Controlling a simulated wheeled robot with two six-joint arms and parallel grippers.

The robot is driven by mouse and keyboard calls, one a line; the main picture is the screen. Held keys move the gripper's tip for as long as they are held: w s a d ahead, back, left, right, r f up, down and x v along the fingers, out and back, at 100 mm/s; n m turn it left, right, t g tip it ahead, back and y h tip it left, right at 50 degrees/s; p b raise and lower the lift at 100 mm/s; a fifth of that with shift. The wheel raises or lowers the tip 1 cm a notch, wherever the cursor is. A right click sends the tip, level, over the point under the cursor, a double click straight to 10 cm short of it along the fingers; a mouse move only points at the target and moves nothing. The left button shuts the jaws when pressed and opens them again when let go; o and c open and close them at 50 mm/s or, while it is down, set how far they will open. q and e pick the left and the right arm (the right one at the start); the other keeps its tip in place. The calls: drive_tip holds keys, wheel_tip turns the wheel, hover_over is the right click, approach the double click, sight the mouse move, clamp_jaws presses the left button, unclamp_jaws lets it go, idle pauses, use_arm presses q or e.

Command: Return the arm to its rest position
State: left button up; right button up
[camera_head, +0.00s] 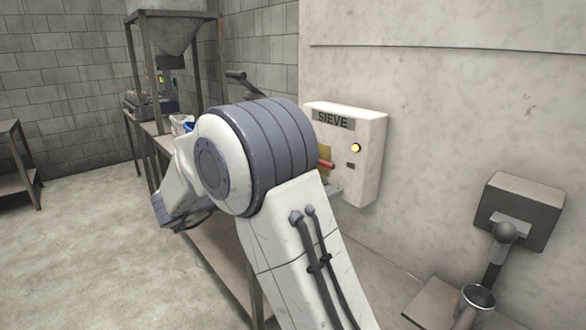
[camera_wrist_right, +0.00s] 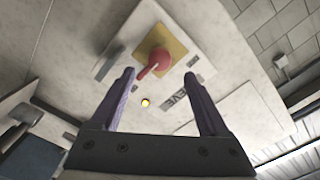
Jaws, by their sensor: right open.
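My right arm fills the middle of the head view, bent at a large grey joint, and its gripper is hidden behind or below it there. In the right wrist view my right gripper (camera_wrist_right: 158,74) is open, with two purple fingers apart and nothing between them. Past the fingertips is a red knob (camera_wrist_right: 158,59) on a yellow plate (camera_wrist_right: 177,46), on the white SIEVE box (camera_head: 371,172). In the head view the red knob (camera_head: 327,165) is partly covered by my arm. The yellow lamp (camera_head: 355,147) on the box is lit. My left gripper is not in view.
A metal hopper (camera_head: 172,33) on a frame stands at back left. A table runs beneath my arm.

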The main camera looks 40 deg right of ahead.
drive_tip(key=shift+s+a, duration=0.1)
drive_tip(key=shift+a, duration=0.6)
